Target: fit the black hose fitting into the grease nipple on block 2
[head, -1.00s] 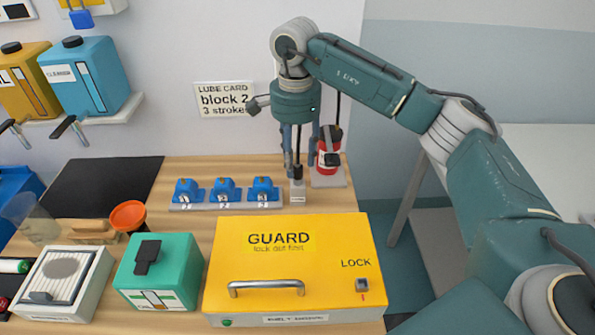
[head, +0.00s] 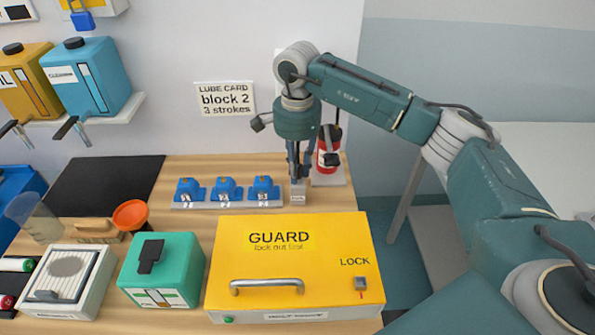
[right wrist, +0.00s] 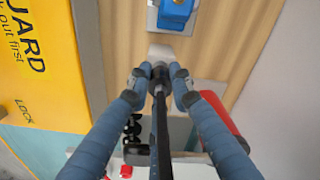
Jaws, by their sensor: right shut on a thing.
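The black hose fitting (right wrist: 160,72) is between the fingertips of my right gripper (right wrist: 159,82) in the right wrist view, with its black hose running back between the fingers. In the head view my right gripper (head: 299,174) points down, shut on the fitting, just over a small pale stand (head: 299,193). Whether the fitting still touches the stand, I cannot tell. Three blue blocks (head: 225,189) sit in a row on a pale rail to the left; their numbers are too small to read surely, and the nipples are not clear. My left gripper is not in view.
A red canister (head: 322,160) stands on a pale base right behind the gripper. The yellow guard box (head: 290,258) lies in front, with a teal box (head: 180,258) to its left. The lube card (head: 225,99) on the wall reads block 2, 3 strokes.

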